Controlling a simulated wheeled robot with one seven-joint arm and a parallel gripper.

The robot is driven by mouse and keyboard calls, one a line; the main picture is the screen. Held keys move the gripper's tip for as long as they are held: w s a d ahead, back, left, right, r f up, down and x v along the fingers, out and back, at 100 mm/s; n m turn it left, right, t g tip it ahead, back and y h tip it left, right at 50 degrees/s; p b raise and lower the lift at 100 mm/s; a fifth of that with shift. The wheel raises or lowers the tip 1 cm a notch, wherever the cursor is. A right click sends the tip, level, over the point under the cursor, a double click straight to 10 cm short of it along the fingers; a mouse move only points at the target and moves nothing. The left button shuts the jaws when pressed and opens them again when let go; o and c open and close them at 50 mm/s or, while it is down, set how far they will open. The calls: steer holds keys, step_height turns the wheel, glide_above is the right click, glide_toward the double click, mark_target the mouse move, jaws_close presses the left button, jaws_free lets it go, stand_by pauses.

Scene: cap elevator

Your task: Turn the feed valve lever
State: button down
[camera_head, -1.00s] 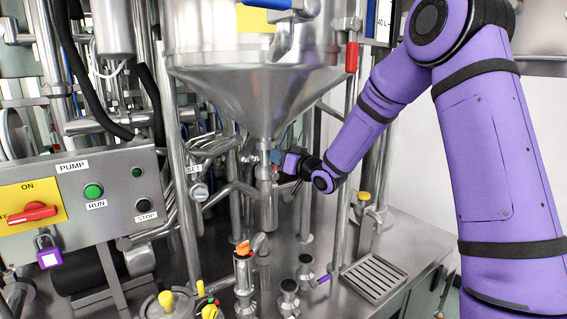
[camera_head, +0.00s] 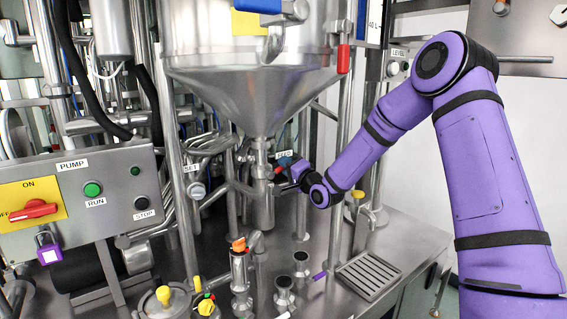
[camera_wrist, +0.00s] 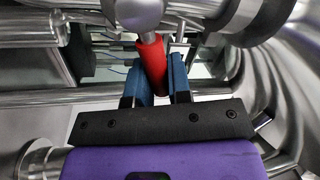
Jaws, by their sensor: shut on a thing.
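The feed valve lever shows in the wrist view as a red sleeve (camera_wrist: 151,62) hanging below a rounded metal fitting (camera_wrist: 140,12). My gripper (camera_wrist: 157,78) has its two blue fingers on either side of the red sleeve, shut on it. In the head view my gripper (camera_head: 286,163) is at the pipe below the steel hopper cone (camera_head: 262,95), beside a small FEED label (camera_head: 284,154). The lever itself is mostly hidden there by my gripper.
A pump panel (camera_head: 80,195) with a red switch stands at the left. Vertical pipes (camera_head: 340,200) stand close around my gripper. An orange-topped fitting (camera_head: 240,265) and several short ports rise from the steel deck below. A drain grate (camera_head: 368,275) lies at the right.

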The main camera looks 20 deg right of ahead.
steer(key=shift+d+f+m+h, duration=0.1)
steer(key=shift+f+m+h, duration=0.4)
steer(key=shift+m, duration=0.7)
steer(key=shift+d+f+m+h, duration=0.1)
steer(key=shift+f+m+h, duration=0.1)
steer(key=shift+f+m, duration=0.75)
steer(key=shift+r+m, duration=0.25)
steer(key=shift+m, duration=0.1)
steer(key=c, duration=1.1)
jaws_free()
steer(key=v, duration=1)
steer(key=shift+s+d+f, duration=0.1)
steer(key=shift+s+f, duration=0.1)
steer(key=shift+s, duration=0.1)
